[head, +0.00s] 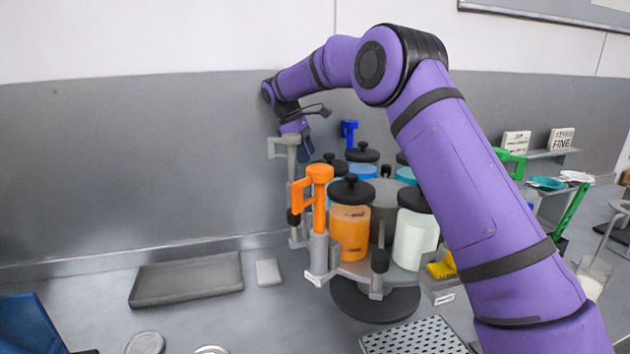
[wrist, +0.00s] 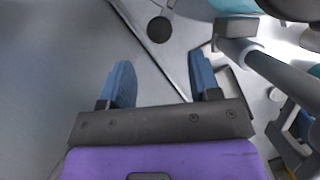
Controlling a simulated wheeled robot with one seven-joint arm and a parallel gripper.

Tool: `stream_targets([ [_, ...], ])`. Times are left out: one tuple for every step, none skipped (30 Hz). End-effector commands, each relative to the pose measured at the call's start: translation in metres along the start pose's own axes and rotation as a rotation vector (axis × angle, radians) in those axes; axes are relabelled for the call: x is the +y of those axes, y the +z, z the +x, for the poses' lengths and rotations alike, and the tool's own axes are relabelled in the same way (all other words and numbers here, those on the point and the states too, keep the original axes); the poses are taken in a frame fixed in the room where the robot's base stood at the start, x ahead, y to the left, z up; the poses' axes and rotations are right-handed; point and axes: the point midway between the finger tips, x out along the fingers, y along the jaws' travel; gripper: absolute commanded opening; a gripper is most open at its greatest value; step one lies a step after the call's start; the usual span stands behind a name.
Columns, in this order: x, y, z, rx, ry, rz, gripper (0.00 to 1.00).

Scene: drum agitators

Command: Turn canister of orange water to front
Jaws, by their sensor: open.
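The canister of orange water (head: 350,235) has a black knobbed lid and stands upright on a round grey carousel (head: 358,268), at its front left in the head view. An orange handle (head: 316,184) tops a grey post just left of it. My gripper (head: 300,128) is behind and left of the carousel, near the top of a grey-handled post (head: 283,148); I cannot tell whether they touch. In the wrist view my gripper (wrist: 162,78) has its two blue fingers apart with nothing between them. A grey post (wrist: 270,70) is right of the fingers there.
A white canister (head: 415,238) stands right of the orange one; blue canisters (head: 362,170) are behind. My arm crosses the carousel's right side. A blue handle (head: 349,130) rises at the back. A dark tray (head: 186,278) and a small pale block (head: 268,272) lie left on the counter.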

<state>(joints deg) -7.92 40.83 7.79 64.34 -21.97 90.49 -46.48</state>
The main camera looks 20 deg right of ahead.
Motion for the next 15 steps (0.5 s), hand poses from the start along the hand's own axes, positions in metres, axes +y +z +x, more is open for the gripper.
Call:
stream_targets([
  [0.0, 0.001, 0.009, -0.001, -0.002, 0.0, 0.57],
  [-0.001, 0.001, 0.014, -0.002, -0.003, 0.0, 0.57],
  [0.0, 0.001, 0.022, -0.001, -0.002, 0.0, 0.57],
  [0.0, 0.001, 0.027, -0.002, -0.003, 0.0, 0.57],
  [0.0, 0.001, 0.033, -0.001, -0.003, 0.0, 0.57],
  [-0.001, 0.001, 0.04, -0.001, -0.003, 0.0, 0.57],
  [0.0, 0.001, 0.045, -0.001, -0.003, 0.0, 0.57],
  [0.0, 0.001, 0.05, -0.001, -0.002, 0.0, 0.57],
  [-0.001, 0.001, 0.057, -0.001, -0.003, 0.0, 0.57],
  [-0.001, 0.001, 0.061, -0.001, -0.002, 0.0, 0.57],
  [-0.001, 0.001, 0.065, 0.0, -0.002, 0.0, 0.57],
  [-0.001, 0.001, 0.071, -0.001, -0.002, 0.0, 0.57],
  [0.0, 0.001, 0.074, -0.001, -0.002, 0.001, 0.57],
  [0.0, 0.0, 0.077, 0.0, -0.001, 0.001, 0.57],
  [0.0, 0.001, 0.081, -0.001, -0.001, 0.001, 0.57],
])
